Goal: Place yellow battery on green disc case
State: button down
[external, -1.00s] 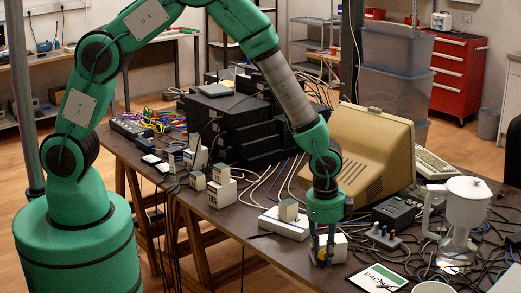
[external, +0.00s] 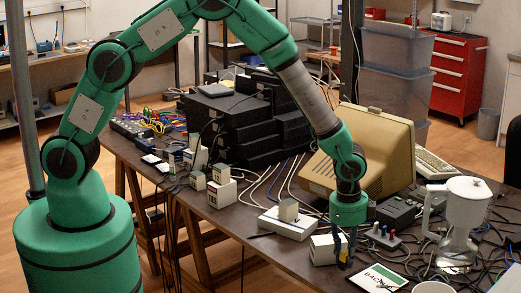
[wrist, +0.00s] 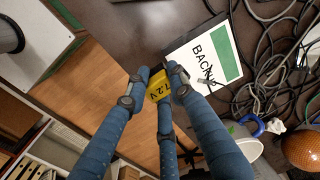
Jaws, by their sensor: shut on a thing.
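The yellow battery (wrist: 157,86), marked 12V, is between the fingers of my gripper (wrist: 158,80) in the wrist view. My gripper (external: 344,258) is shut on it in the external view, where the fingers mostly hide the battery. The disc case (wrist: 203,50) is white with a green stripe and the letters BACKUP, partly covered by a small grey item. It lies flat on the table, up and right of the battery in the wrist view. In the external view the disc case (external: 381,279) lies just right of and nearer than my fingertips.
A white box (external: 323,249) stands just left of my gripper. Black cables (external: 480,262) tangle right of the case. A white blender (external: 461,225) and a small box with knobs (external: 384,236) stand behind. A white cup (external: 432,287) sits beside the case at the front.

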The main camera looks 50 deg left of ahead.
jog(key=w+d, duration=0.4)
jog(key=w, duration=0.1)
jog(key=w+d+f+b, duration=0.1)
jog(key=w+d, duration=0.1)
jog(key=w, duration=0.1)
jog(key=shift+d, duration=0.15)
jog(key=shift+f+b, duration=0.45)
jog(key=shift+f, duration=1.25)
jog(key=shift+f, duration=0.15)
jog(key=c, duration=1.5)
grip_release()
jog(key=r, duration=0.4)
jog(key=r+p, duration=0.1)
jog(key=r, duration=0.3)
jog(key=s+r+p, duration=0.1)
jog(key=r, duration=0.3)
jog(key=shift+r, duration=0.1)
